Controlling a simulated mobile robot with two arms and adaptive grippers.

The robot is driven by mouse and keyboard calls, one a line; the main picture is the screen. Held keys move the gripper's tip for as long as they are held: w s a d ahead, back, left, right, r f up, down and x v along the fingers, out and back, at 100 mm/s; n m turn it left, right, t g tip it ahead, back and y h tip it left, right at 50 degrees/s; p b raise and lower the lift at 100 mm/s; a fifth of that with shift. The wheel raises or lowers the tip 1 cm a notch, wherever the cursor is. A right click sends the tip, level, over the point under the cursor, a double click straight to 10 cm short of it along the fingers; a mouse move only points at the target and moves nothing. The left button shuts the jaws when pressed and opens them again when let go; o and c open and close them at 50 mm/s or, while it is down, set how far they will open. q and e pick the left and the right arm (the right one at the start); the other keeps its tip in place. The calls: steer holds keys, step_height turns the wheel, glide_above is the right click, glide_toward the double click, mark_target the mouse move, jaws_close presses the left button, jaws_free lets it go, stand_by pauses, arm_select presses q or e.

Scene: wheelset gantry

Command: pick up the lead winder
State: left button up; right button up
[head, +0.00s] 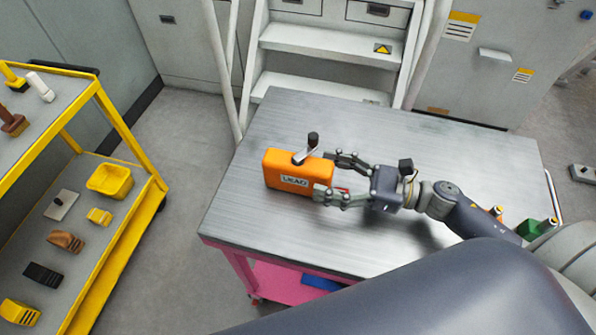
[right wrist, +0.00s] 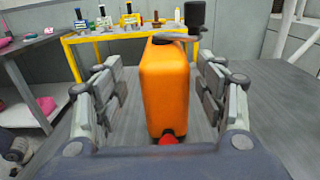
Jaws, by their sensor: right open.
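The lead winder (head: 291,174) is an orange box with a "LEAD" label and a dark-knobbed crank on top. It stands upright on the metal table (head: 420,150). My right gripper (head: 331,176) is open, with its fingers reaching the winder's right end from the right. In the right wrist view the orange winder (right wrist: 164,88) stands between the two open fingers (right wrist: 163,95), with a gap on each side. A red part shows at its near lower end. My left gripper is not in view.
A yellow trolley (head: 120,128) with a yellow bin (head: 110,181), brushes and blocks stands at the left. Grey steps (head: 330,42) rise behind the table. A green item (head: 530,229) is at the table's right edge. The tabletop around the winder is clear.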

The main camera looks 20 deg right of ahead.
mark_target(296, 166)
steer(key=shift+x, duration=1.2)
steer(key=p+x, duration=0.1)
steer(key=x, duration=0.1)
steer(key=p+x, duration=0.2)
steer(key=shift+w+a+r, duration=0.1)
steer(key=shift+w+r, duration=0.05)
steer(key=shift+w, duration=0.25)
steer(key=shift+w+a, duration=0.1)
steer(key=shift+a, duration=0.15)
steer(key=c, duration=1.4)
